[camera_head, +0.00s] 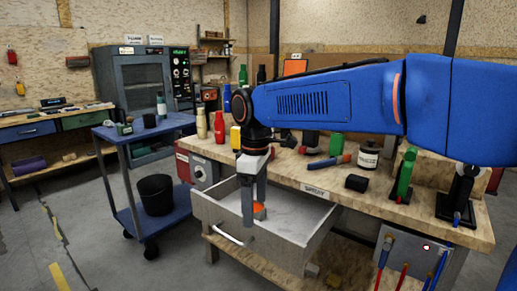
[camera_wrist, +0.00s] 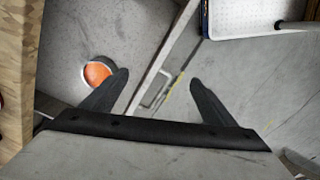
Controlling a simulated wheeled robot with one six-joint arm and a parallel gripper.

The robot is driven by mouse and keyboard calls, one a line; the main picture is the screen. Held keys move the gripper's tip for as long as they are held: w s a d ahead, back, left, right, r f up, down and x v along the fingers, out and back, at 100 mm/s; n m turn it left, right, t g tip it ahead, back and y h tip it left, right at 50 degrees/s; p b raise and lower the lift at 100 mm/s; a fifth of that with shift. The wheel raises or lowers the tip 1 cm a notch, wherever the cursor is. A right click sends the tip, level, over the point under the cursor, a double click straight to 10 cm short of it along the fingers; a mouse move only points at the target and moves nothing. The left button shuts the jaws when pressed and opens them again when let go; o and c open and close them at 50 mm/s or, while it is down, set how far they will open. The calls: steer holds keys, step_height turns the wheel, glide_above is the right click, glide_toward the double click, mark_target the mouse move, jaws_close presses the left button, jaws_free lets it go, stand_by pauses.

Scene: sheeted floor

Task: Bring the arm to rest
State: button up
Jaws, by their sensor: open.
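My blue arm reaches in from the right in the head view. My gripper (camera_head: 254,200) points down over the open drawer (camera_head: 290,247) of the workbench. In the wrist view my gripper (camera_wrist: 158,90) has its two dark fingers spread apart with nothing between them. An orange round thing (camera_head: 259,211) lies in the drawer beside the fingers. The drawer's front wall (camera_wrist: 165,60) runs between the fingers in the wrist view.
The workbench top (camera_head: 400,203) holds bottles, tools and a jar (camera_head: 368,155) under and near my arm. A blue cart (camera_head: 125,190) with a black bucket (camera_head: 155,194) stands left of the drawer. Bare floor (camera_head: 90,240) lies at the front left.

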steer(key=shift+d+f, duration=0.1)
steer(key=shift+d, duration=0.4)
steer(key=s+d+f+m+t, duration=0.2)
steer(key=s+d+m, duration=0.35)
steer(key=d, duration=0.55)
steer(key=s+d+f+m+t, duration=0.1)
steer(key=s+d+f+m, duration=0.25)
steer(key=s+d, duration=0.6)
steer(key=s+d+f+m+t, duration=0.1)
steer(key=s+d+f+m, duration=0.4)
steer(key=d, duration=0.3)
steer(key=shift+s+d+f+m+t, duration=0.2)
steer(key=shift+f+m+t, duration=0.1)
steer(key=shift+f+t, duration=0.1)
